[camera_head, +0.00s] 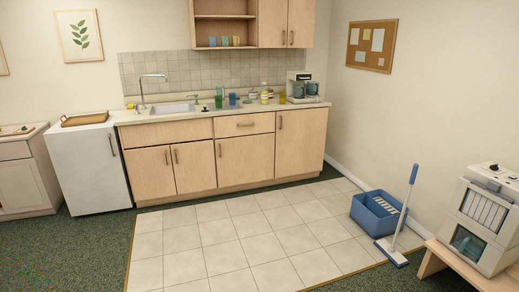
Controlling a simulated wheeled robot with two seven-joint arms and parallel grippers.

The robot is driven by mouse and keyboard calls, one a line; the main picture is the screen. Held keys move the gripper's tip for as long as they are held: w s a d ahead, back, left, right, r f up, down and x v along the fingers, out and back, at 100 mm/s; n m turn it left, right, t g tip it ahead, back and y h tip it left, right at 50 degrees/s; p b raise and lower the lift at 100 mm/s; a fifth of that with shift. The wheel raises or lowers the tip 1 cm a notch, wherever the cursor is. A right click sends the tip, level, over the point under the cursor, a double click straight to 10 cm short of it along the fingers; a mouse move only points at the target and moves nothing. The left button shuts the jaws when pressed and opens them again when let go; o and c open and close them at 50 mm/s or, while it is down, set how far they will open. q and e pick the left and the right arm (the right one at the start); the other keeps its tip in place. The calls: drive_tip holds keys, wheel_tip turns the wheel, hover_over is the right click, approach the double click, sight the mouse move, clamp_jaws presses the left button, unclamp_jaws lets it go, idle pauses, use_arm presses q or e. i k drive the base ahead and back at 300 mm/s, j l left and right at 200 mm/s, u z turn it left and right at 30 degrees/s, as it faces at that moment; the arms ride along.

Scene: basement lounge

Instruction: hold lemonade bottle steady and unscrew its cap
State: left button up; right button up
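Neither of my grippers is in view. Several small items stand on the far kitchen counter (170,116). Among them is a slim pale bottle (264,94), right of the sink, which may be the lemonade bottle. It is too small for me to tell its label, its contents or its cap. It appears upright. Nothing of mine is near it or touching it.
The counter also holds a sink (178,108), a blue cup (232,99) and a coffee maker (300,86). The tiled floor (225,245) before it is clear. A blue bucket (374,214) and a mop (405,205) stand at right, near a bench (450,264) bearing a pale machine (482,220).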

sight(264, 92)
drive_tip(key=i, duration=3.85)
